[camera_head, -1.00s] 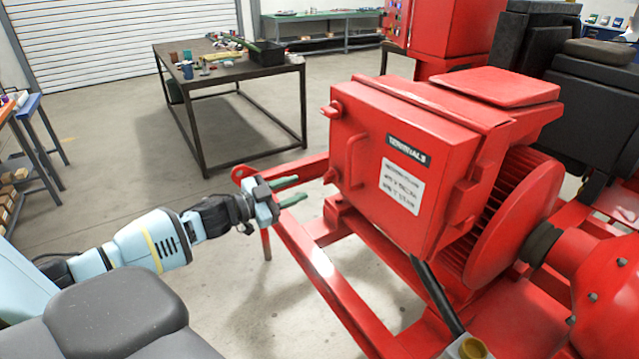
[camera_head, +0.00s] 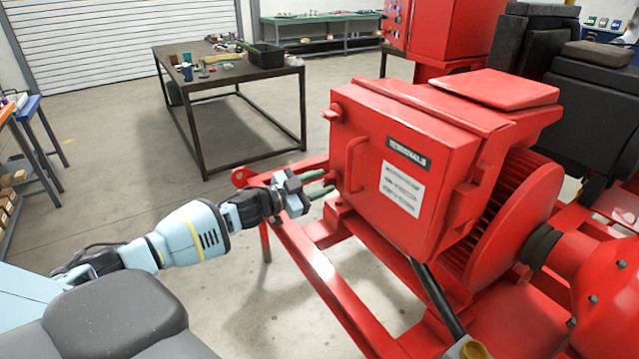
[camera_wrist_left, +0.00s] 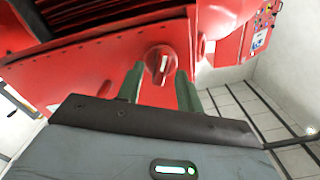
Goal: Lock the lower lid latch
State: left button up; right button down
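The red terminal box (camera_head: 400,170) has a lid with a handle and a "TERMINALS" label. The lower lid latch (camera_wrist_left: 160,62) is a round red knob with a pale bar across it, seen nearly face-on in the wrist view. In the head view it is largely hidden at the lid's lower left corner. My left gripper (camera_head: 326,184) is just left of that corner. In the wrist view its two green fingers (camera_wrist_left: 160,78) are apart, one on each side of the latch; I cannot tell whether they touch it. My right gripper is not in view.
The upper latch (camera_head: 332,115) sticks out at the lid's upper left. The red skid frame (camera_head: 310,255) runs below my left gripper. A dark worktable (camera_head: 235,75) with tools stands behind. Open floor (camera_head: 120,150) lies to the left.

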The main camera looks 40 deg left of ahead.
pick_arm(q)
jog(key=shift+w, duration=0.1)
grip_shut()
jog(key=shift+m, duration=0.3)
jog(key=m, duration=0.2)
jog(key=shift+d+m, duration=0.1)
jog(key=shift+m, duration=0.2)
jog(key=m, duration=0.2)
jog(key=shift+f+m, duration=0.1)
jog(key=shift+m, duration=0.2)
jog(key=m, duration=0.5)
jog(key=shift+f+m+b, duration=0.15)
jog(key=shift+m+b, duration=0.15)
jog(key=shift+m, duration=0.8)
